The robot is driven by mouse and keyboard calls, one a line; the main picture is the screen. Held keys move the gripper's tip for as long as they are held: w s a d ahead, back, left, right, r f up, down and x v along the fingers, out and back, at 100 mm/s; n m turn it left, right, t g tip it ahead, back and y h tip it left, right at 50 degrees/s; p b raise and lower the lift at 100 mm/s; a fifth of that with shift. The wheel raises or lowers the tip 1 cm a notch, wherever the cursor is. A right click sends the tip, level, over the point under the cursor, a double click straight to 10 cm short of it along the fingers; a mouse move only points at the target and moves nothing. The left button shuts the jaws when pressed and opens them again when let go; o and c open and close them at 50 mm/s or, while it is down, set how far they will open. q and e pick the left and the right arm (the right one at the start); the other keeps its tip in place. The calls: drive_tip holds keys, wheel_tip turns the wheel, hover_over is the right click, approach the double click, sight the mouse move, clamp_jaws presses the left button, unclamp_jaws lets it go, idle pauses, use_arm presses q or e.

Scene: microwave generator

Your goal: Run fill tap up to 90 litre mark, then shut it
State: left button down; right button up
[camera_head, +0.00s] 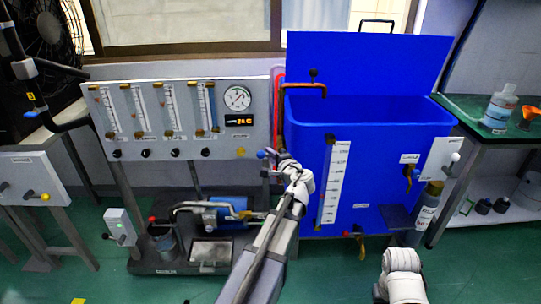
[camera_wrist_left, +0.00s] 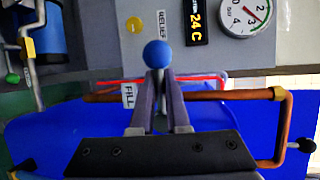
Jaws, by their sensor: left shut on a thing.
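The fill tap has a blue ball knob (camera_head: 261,154), which also shows in the left wrist view (camera_wrist_left: 157,54) beside a FILL label (camera_wrist_left: 128,95). My left gripper (camera_head: 270,156) is shut on this knob; in the left wrist view its two fingers (camera_wrist_left: 157,85) close just below the ball. A copper pipe (camera_wrist_left: 215,95) runs behind the fingers to a bent spout. In the head view the spout (camera_head: 305,86) reaches over the open blue tank (camera_head: 290,140). A white level scale (camera_head: 333,185) stands on the tank front; its numbers and the water level are too small to read.
A grey panel (camera_head: 150,143) with several flow tubes and a round gauge (camera_head: 237,97) stands left of the tank. A drain valve (camera_head: 361,242) sits low under the tank. A green-topped bench (camera_head: 470,110) with bottles is at right. My right arm shows at the bottom.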

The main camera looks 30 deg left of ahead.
idle(0.9)
use_arm(q)
drive_tip(key=m+y+b, duration=0.1)
drive_tip(key=m, duration=0.1)
drive_tip(key=r+m+y+b, duration=0.1)
drive_tip(key=shift+d+r+m, duration=0.15)
drive_tip(key=shift+m, duration=0.25)
drive_tip(key=shift+w+d+r+m+t+y+b, duration=0.15)
drive_tip(key=shift+r+m+t+b, duration=0.15)
drive_tip(key=shift+m, duration=0.35)
drive_tip(key=shift+d+r+m+t+y+b, duration=0.1)
drive_tip(key=shift+r+m+t+y+b, duration=0.2)
drive_tip(key=shift+m, duration=0.4)
drive_tip(key=shift+w+d+r+m+t+y+b, duration=0.15)
drive_tip(key=shift+m+t+b, duration=0.2)
drive_tip(key=shift+m, duration=0.3)
drive_tip(key=c, duration=0.9)
unclamp_jaws()
drive_tip(key=shift+r, duration=0.1)
drive_tip(key=b+v, duration=0.1)
drive_tip(key=v, duration=0.7)
drive_tip(key=shift+a, duration=0.1)
